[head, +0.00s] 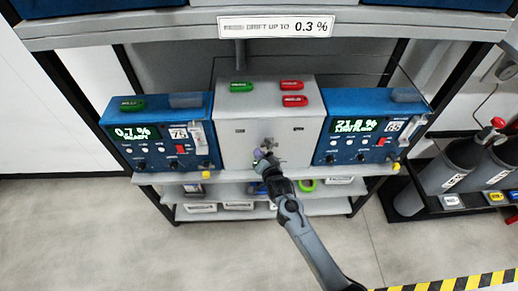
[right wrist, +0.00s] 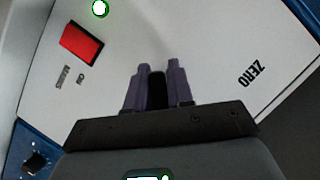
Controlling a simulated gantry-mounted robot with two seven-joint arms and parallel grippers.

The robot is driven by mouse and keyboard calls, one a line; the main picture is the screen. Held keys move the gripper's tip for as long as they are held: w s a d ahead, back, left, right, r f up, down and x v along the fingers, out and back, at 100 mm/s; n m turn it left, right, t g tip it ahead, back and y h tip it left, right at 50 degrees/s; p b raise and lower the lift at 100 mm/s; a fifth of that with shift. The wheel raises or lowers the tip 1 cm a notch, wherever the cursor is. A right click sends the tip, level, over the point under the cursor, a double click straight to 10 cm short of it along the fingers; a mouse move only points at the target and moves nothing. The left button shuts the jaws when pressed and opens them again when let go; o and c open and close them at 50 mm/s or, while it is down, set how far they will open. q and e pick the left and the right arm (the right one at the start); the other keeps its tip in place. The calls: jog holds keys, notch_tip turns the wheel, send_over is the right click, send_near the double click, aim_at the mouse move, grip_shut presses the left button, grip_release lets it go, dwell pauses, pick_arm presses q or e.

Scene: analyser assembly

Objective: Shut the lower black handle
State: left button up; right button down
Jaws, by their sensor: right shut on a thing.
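My right gripper (head: 262,154) is at the lower front of the grey middle cabinet (head: 235,155). In the right wrist view the purple fingers (right wrist: 159,85) are shut on a dark piece between them, which I take to be the lower black handle (right wrist: 160,88). The fingers hide most of it, so its angle cannot be told. In the head view a small grey part (head: 268,142) shows just above the fingertips. My left gripper is not in view.
Blue analysers stand left (head: 145,108) and right (head: 330,105) of the cabinet, with lit displays. Grey gas cylinders (head: 450,170) stand at the right. The floor in front is clear.

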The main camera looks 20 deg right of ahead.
jog(key=d+n+h+p, duration=0.1)
jog(key=n, duration=0.1)
jog(key=d+f+n+g+h+p, duration=0.1)
jog(key=n, duration=0.1)
jog(key=s+d+n+g+h+p, duration=0.1)
jog(key=p, duration=0.1)
jog(key=shift+f+n+h, duration=0.15)
jog(key=shift+n+h, duration=0.25)
dwell(0.5)
jog(key=c, duration=1.1)
grip_release()
